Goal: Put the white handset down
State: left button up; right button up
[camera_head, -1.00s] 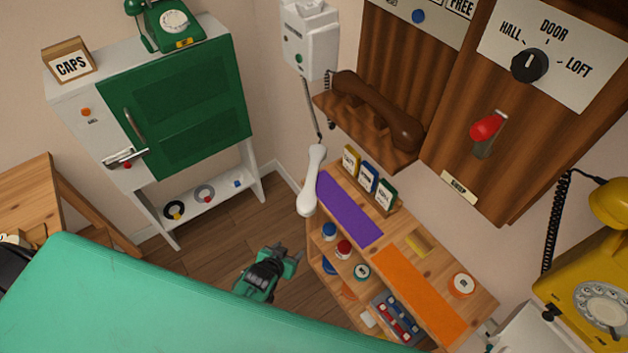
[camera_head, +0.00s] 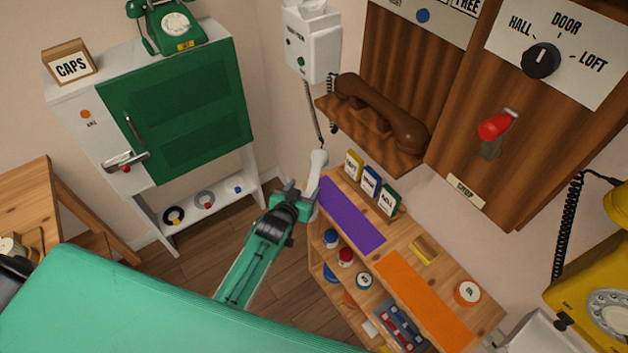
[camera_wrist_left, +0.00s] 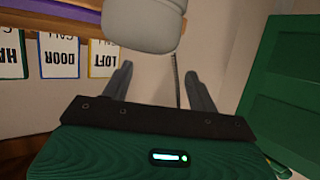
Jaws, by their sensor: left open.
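The white handset (camera_head: 317,165) hangs upright by its cord below the white wall phone (camera_head: 312,40), at the left end of the wooden shelf unit. My left gripper (camera_head: 300,192) is open at the handset's lower part and hides some of it in the head view. In the left wrist view the handset's rounded end (camera_wrist_left: 146,26) is at the top, beyond the two spread fingers (camera_wrist_left: 160,88). Whether a finger touches it I cannot tell.
The shelf unit has a purple mat (camera_head: 350,216) and an orange mat (camera_head: 425,298) on top. Three small labelled boxes (camera_head: 370,182) stand behind the purple mat. A brown handset (camera_head: 380,112) rests on the wooden wall phone. A green cabinet (camera_head: 180,120) stands at left.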

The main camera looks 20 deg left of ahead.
aim_at(314, 177)
pick_arm(q)
jog(key=shift+d+p+x, duration=0.1)
jog(key=shift+p+x, duration=0.15)
jog(key=shift+x, duration=1.3)
jog(key=shift+d+p+x, duration=0.15)
jog(key=shift+p+x, duration=0.1)
jog(key=shift+x, duration=1.3)
jog(key=shift+f, duration=0.1)
grip_shut()
